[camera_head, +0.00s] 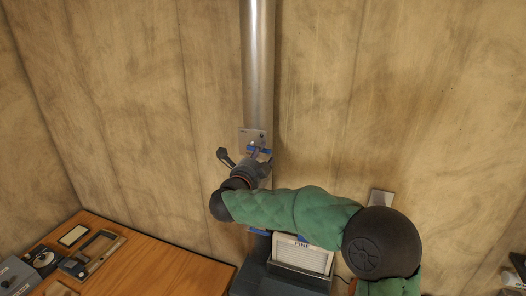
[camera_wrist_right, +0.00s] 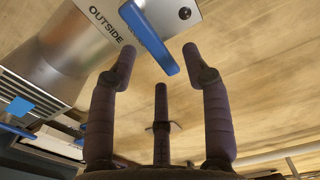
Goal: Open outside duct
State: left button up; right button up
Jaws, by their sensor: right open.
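The outside duct is a vertical metal pipe (camera_head: 258,65) against the wall. A pale plate (camera_head: 245,136) is on it, and in the right wrist view this plate (camera_wrist_right: 103,22) reads "OUTSIDE". A blue lever (camera_head: 264,150) slants across the plate; in the wrist view the blue lever (camera_wrist_right: 150,40) reaches down with its free end between my fingertips. My right gripper (camera_head: 245,160) is open at the lever, and its spread fingers (camera_wrist_right: 159,55) also show in the wrist view. I cannot tell whether any finger touches the lever. My left gripper is not in view.
Below my arm stands a dark unit with a white slatted filter panel (camera_head: 302,256). Another blue tab (camera_wrist_right: 19,107) shows lower on the duct. A wooden bench (camera_head: 165,272) with devices lies at left. The wall beside the duct is mostly clear.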

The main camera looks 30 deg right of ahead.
jog(key=shift+x, duration=0.9)
grip_shut()
jog(key=shift+d, duration=0.1)
